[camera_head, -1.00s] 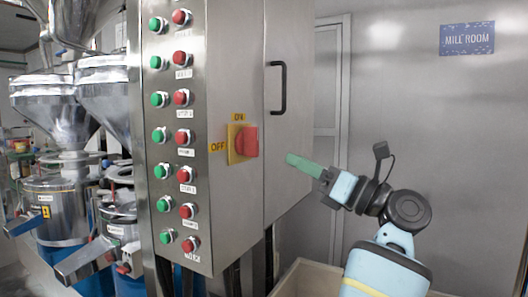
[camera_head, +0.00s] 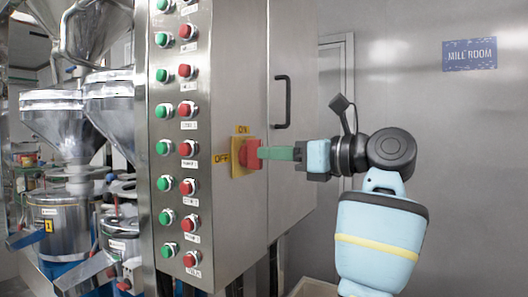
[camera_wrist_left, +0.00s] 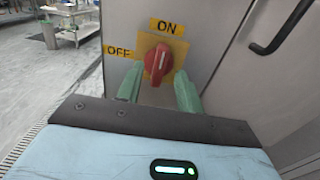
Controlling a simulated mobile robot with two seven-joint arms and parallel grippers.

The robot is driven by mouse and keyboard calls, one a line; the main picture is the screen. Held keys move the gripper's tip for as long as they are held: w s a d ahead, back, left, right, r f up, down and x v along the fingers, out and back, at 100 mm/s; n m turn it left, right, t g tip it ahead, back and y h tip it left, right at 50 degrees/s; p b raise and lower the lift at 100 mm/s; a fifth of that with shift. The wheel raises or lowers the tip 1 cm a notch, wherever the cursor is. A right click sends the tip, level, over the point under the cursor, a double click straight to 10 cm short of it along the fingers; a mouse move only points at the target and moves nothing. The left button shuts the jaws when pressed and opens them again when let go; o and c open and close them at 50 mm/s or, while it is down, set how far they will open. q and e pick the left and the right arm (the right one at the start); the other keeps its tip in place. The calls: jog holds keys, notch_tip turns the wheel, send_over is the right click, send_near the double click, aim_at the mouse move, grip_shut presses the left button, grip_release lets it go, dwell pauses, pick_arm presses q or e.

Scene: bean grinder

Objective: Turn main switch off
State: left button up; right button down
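The main switch is a red rotary knob (camera_head: 252,153) on a yellow plate on the steel cabinet's side panel. Yellow labels read ON above it and OFF to its left. In the left wrist view the knob (camera_wrist_left: 158,62) stands nearly upright, its white line towards ON. My left gripper (camera_head: 263,153) has its green fingers at the knob. In the left wrist view the gripper (camera_wrist_left: 159,75) is open, one finger on each side of the knob with small gaps; I cannot tell whether either finger touches. My right gripper is not in view.
Rows of green and red push buttons (camera_head: 175,128) run down the cabinet's front face. A black door handle (camera_head: 282,102) stands out right of the switch. Steel hoppers and mills (camera_head: 62,125) stand at the left. A beige bin (camera_head: 312,289) is at the bottom.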

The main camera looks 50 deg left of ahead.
aim_at(254, 154)
pick_arm(q)
jog(key=x, duration=0.3)
grip_shut()
dwell(0.3)
